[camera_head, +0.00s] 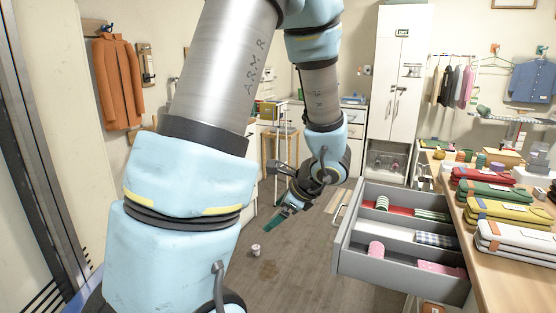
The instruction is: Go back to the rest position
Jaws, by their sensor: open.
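My gripper (287,212) hangs in the middle of the head view, at the end of my bent arm. It points down and to the left over open floor, left of the open drawer. Its greenish fingers are small in this view, with no object visible between them. It touches nothing that I can see. My large blue and silver arm links fill the left and middle of the view and hide part of the room behind.
An open grey drawer (348,262) with folded cloths juts out at the right. Folded garments (503,238) lie on the wooden counter (500,285). A small can (255,250) stands on the floor (310,285). A white cabinet (398,70) and a wooden stool (280,135) are behind.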

